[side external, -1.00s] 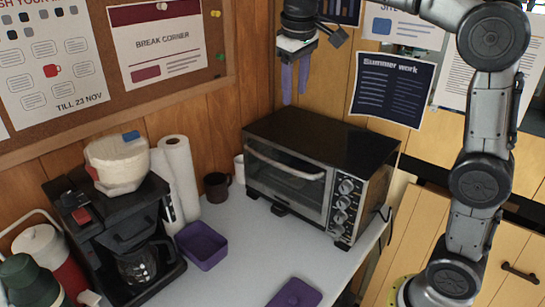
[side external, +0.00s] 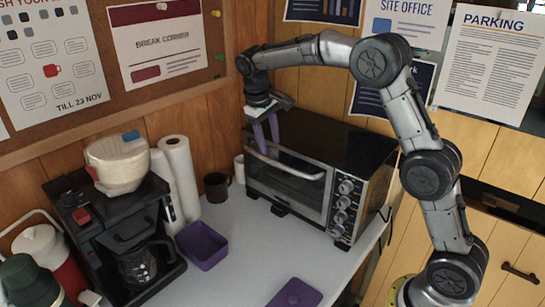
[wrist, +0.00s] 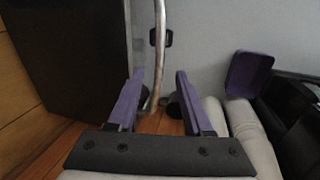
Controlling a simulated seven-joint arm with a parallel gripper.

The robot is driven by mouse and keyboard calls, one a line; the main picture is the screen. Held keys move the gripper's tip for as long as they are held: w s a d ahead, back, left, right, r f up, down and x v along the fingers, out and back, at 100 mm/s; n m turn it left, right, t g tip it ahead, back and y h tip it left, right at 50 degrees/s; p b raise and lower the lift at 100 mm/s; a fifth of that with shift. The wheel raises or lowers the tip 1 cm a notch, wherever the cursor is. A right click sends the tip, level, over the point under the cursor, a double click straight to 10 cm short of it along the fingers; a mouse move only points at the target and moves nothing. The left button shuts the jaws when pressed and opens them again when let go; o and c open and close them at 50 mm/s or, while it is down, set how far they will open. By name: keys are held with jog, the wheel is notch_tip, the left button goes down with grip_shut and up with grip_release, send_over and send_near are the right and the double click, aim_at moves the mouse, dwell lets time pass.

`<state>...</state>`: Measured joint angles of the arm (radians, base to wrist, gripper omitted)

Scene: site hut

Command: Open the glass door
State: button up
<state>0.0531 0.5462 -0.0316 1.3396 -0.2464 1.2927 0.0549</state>
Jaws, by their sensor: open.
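The glass door (side external: 285,185) is on the front of a black and silver toaster oven (side external: 335,150) and looks closed. Its curved silver handle (side external: 300,172) runs along the door's upper edge. My gripper (side external: 269,148) is open, with purple fingers pointing down at the left part of the handle. In the wrist view, the handle (wrist: 159,45) passes between the two fingers of my gripper (wrist: 160,75), nearer the left one. I cannot tell whether a finger touches it. The glass is hardly visible in the wrist view.
A purple open box (side external: 203,247) and a purple flat item (side external: 295,293) lie on the grey counter (side external: 245,255). A dark mug (side external: 217,187), paper rolls (side external: 178,175) and a coffee maker (side external: 115,225) stand left of the oven. The counter before the door is mostly clear.

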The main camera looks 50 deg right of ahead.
aim_at(274, 161)
jog(key=shift+x, duration=3.15)
grip_shut()
